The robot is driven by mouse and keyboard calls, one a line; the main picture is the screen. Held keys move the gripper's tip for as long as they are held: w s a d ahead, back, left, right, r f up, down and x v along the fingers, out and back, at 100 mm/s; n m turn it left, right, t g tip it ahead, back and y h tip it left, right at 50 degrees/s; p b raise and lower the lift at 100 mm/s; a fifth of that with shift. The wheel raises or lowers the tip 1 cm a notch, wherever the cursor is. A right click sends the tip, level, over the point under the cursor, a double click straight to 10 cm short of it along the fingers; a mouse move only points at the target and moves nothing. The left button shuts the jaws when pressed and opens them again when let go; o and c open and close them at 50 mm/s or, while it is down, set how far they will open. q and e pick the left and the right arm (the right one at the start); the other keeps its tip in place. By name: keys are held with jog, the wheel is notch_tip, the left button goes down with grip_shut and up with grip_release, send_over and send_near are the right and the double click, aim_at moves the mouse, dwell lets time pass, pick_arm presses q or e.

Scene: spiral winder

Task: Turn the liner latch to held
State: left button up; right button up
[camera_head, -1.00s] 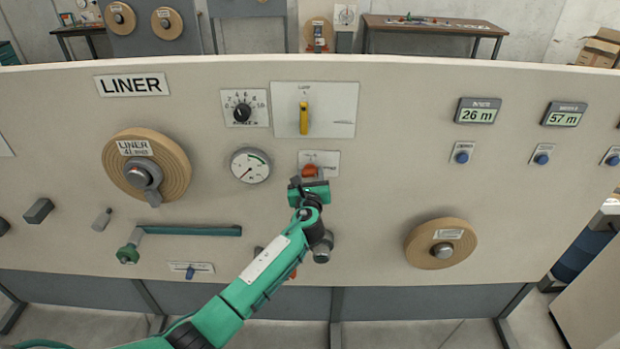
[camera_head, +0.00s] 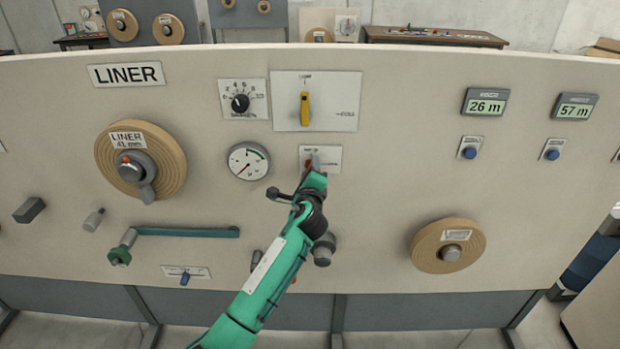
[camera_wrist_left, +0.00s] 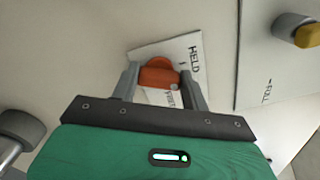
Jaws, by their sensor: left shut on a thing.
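The liner latch (camera_wrist_left: 157,73) is a small orange-red knob on a white plate in the left wrist view. The plate carries the words HELD (camera_wrist_left: 195,60) and FREE (camera_wrist_left: 172,98). In the head view the latch plate (camera_head: 331,157) is right of the gauge, and my gripper hides most of the latch. My left gripper (camera_wrist_left: 160,80) is shut on the latch, one grey finger on each side of it. It also shows in the head view (camera_head: 313,170). Which word the latch points at is unclear. My right gripper is not in view.
A yellow lever (camera_head: 305,108) on a white plate is above the latch. A round gauge (camera_head: 249,161) is to its left. A grey knob (camera_head: 323,250) protrudes below, close to my arm. The LINER reel (camera_head: 167,165) is farther left.

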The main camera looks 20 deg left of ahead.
pick_arm(q)
jog(key=n+b, duration=0.3)
jog(key=n, duration=0.2)
jog(key=shift+f, duration=0.2)
jog(key=shift+n, duration=0.3)
jog(key=o, duration=1)
jog(key=shift+s, duration=0.1)
jog(key=shift+b+v, duration=1.3)
jog(key=shift+v, duration=5.55)
